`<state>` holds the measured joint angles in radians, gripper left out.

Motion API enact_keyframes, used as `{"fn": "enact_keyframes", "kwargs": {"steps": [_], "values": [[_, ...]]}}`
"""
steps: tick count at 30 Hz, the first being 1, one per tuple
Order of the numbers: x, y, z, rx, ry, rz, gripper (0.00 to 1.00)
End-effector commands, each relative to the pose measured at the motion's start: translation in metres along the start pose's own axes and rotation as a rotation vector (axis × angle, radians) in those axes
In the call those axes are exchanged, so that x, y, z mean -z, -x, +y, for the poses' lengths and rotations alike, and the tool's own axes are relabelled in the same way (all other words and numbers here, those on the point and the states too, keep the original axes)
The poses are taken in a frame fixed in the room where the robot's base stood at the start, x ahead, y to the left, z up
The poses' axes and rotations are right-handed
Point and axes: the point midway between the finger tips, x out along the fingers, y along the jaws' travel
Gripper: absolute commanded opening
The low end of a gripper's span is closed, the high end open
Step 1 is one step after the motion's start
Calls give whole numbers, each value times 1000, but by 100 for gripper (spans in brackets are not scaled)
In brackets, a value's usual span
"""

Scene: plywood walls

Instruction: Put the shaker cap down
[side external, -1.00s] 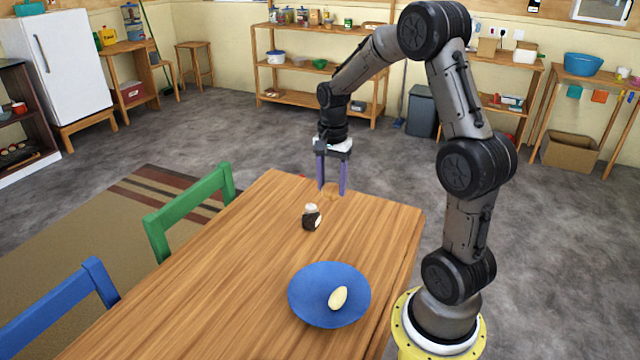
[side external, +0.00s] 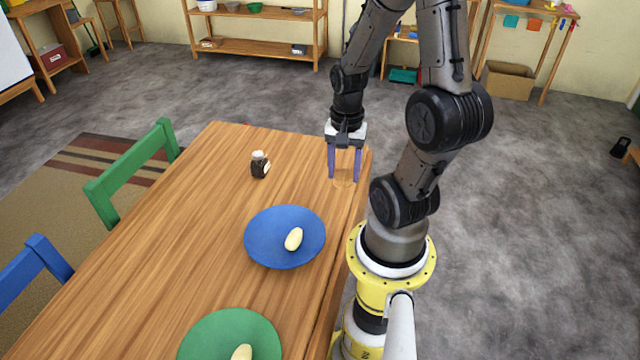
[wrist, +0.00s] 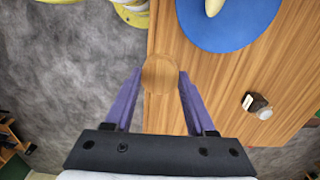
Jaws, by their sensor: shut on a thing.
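My gripper (side external: 345,178) points down by the table's right edge, its purple fingers closed on a round, flat, wood-coloured piece, which I take for the shaker cap (wrist: 160,74). In the wrist view it sits between the fingertips (wrist: 158,76) and overlaps the table edge. Its height above the table is hard to tell. A small dark shaker jar (side external: 260,168) with a whitish top stands upright on the table, left of my gripper; it also shows in the wrist view (wrist: 257,104).
The wooden table (side external: 150,255) has bare room around the jar. Green (side external: 135,175) and blue (side external: 35,275) chairs stand at the left side.

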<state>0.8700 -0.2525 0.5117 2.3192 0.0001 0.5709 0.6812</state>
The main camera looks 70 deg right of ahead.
Motion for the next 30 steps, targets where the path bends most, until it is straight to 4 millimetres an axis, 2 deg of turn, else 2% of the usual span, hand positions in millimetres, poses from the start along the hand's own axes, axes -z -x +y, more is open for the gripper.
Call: {"fn": "enact_keyframes", "kwargs": {"steps": [5, 16, 24, 30], "values": [[16, -6, -8, 3, -21, 3, 4], [78, -40, -56, 3, -20, 4, 4], [104, -82, -77, 3, -20, 3, 4], [111, -92, -82, 5, -20, 6, 4]]}}
